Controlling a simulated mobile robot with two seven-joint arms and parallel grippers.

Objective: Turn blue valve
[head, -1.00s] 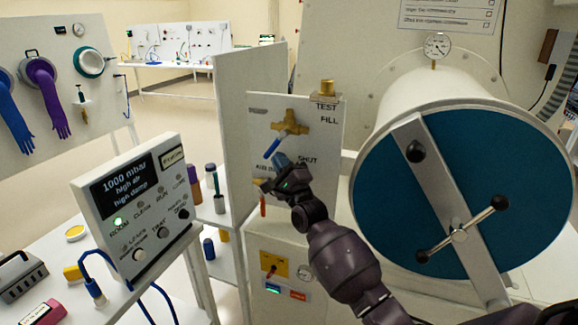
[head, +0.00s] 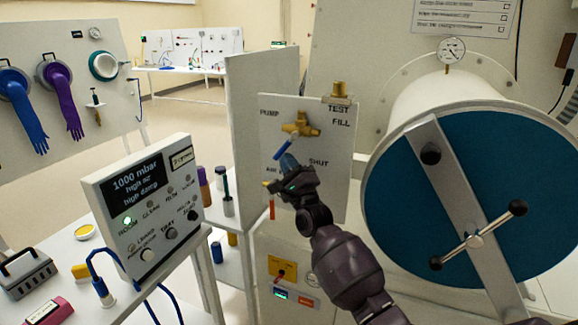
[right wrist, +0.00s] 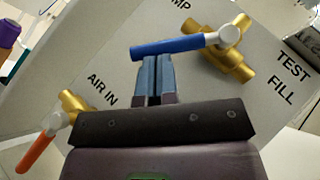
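The blue valve has a brass body (head: 301,124) and a blue lever (head: 283,149), mounted on a white panel (head: 325,185). The lever slants down to the left from the body. In the right wrist view the lever (right wrist: 168,47) lies across the picture just beyond my fingertips. My right gripper (head: 288,162) is close to the lever in the head view. In the right wrist view its two blue fingers (right wrist: 153,76) are together with only a thin slit between them, and nothing is held. Whether the fingertips touch the lever I cannot tell. My left gripper is not in view.
A second brass valve with an orange lever (right wrist: 38,150) sits near the "AIR IN" label. A brass fitting (head: 340,90) tops the panel. A large drum with a teal door and cross handle (head: 476,241) stands right. A control box (head: 145,205) and several bottles stand left.

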